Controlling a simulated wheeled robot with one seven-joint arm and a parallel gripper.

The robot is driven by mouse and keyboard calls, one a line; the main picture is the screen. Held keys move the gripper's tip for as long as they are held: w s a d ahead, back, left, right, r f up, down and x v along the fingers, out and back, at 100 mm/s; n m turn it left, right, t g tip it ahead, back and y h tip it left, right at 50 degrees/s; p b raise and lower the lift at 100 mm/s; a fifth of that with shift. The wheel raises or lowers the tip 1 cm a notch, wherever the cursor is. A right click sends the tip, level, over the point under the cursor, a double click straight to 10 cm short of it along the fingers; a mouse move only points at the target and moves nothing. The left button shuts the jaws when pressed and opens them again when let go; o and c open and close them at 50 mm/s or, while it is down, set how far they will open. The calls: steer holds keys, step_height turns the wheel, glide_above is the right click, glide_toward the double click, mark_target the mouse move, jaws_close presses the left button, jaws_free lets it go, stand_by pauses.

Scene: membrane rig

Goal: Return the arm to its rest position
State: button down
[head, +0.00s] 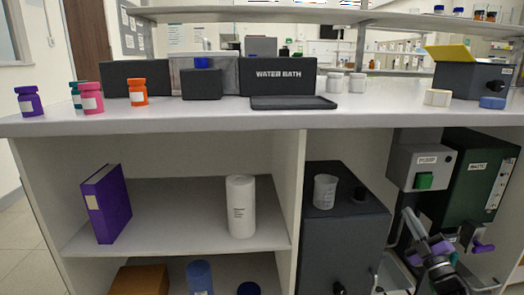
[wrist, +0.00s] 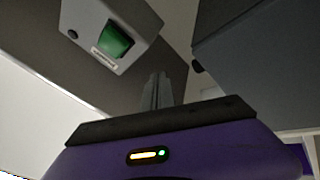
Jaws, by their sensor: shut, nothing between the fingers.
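My gripper (wrist: 158,78) shows in the wrist view as two thin grey fingers pressed together, with nothing between them. They rise from a dark bar on my purple hand, which has a small orange and green light. Beyond the fingers, at upper left, is a grey box (wrist: 85,25) with a green switch (wrist: 116,41). In the head view my arm is at the lower right, in the bay under the bench, just below the same grey box (head: 408,160). The fingertips cannot be made out clearly there.
The bench top (head: 350,118) above carries bottles and a water bath (head: 278,76).

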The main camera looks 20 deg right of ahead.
steer(key=s+a+f+m+g+h, duration=0.1)
steer(key=s+a+f+m, duration=0.25)
steer(key=a, duration=0.55)
steer(key=s+a+f+m+g+h, duration=0.1)
steer(key=s+a+f+m+h, duration=0.1)
steer(key=s+a+m, duration=0.45)
steer(key=s+a+f+m+g+h, duration=0.1)
steer(key=s+a+f, duration=0.2)
steer(key=a, duration=0.7)
steer(key=s+a+g+y, duration=0.25)
steer(key=s+a, duration=0.35)
steer(key=s, duration=0.4)
steer(key=s+a+r+n+g+y, duration=0.1)
steer(key=s+a+y, duration=0.2)
steer(key=s+a, duration=0.45)
steer(key=s+a+g+y, duration=0.1)
steer(key=s+a+y, duration=0.3)
steer(key=s, duration=0.7)
step_height(320, 180, up, 38)
steer(key=h+p, duration=0.1)
steer(key=p, duration=3.7)
steer(key=shift+s+a+r, duration=0.15)
steer(key=shift+s+a, duration=0.05)
steer(key=shift+a, duration=0.25)
